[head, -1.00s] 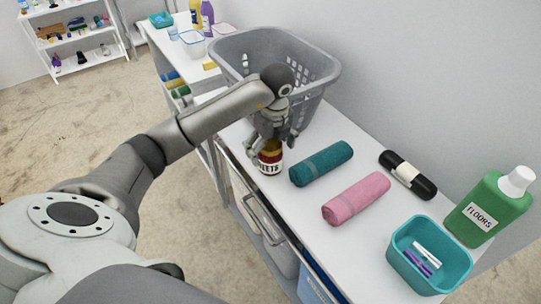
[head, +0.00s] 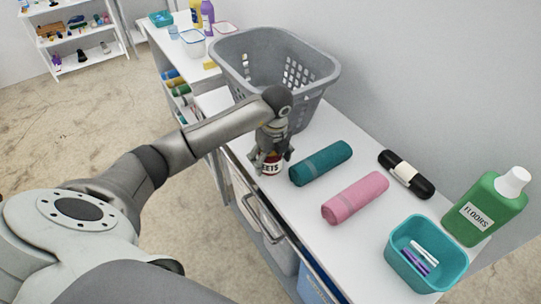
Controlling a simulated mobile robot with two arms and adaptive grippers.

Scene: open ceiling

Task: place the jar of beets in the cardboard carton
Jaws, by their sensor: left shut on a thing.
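The jar of beets (head: 271,167), with a red and white label, stands on the white counter near its front edge, just left of the teal rolled towel. My left gripper (head: 270,160) comes down from above with its fingers closed around the upper part of the jar. The fingers hide the lid and part of the label. I see no cardboard carton in the head view. My right gripper is not in view.
A grey laundry basket (head: 235,62) stands behind the gripper. Teal (head: 321,163) and pink (head: 355,198) rolled towels, a black roll (head: 406,175), a teal bin (head: 395,262) and a green floor-cleaner bottle (head: 486,207) lie or stand to the right.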

